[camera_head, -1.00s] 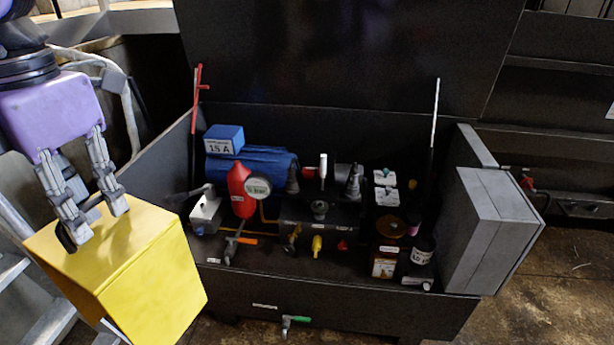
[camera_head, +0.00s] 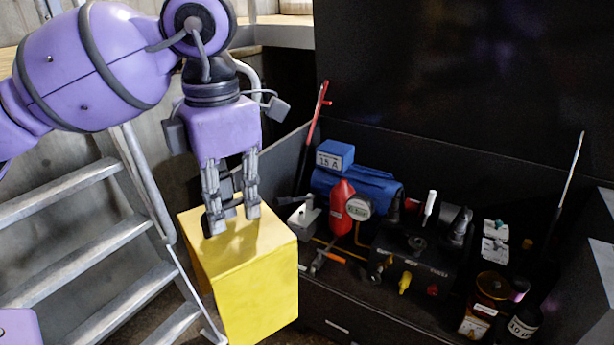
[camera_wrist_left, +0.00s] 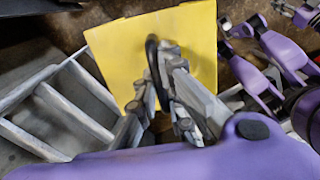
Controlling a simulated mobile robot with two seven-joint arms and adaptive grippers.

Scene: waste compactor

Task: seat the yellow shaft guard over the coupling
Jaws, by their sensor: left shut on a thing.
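The yellow shaft guard (camera_head: 255,290) is a box-shaped cover, hanging upright from my left gripper (camera_head: 232,222) at the left front of the dark cabinet. The gripper is shut on the black handle on the guard's top. The left wrist view shows the guard (camera_wrist_left: 190,50) with my left gripper (camera_wrist_left: 165,105) on its dark handle. The coupling is not clear to me; it may lie between the blue motor (camera_head: 365,188) and the black block (camera_head: 410,250), partly behind the red bottle.
Metal stairs (camera_head: 75,255) stand left of the guard. The cabinet's raised dark lid (camera_head: 460,80) is behind. Inside are a red bottle (camera_head: 342,205), a gauge (camera_head: 359,207), a blue box (camera_head: 335,155), valves and bottles. A red-handled rod (camera_head: 318,110) rises at the cabinet's left corner.

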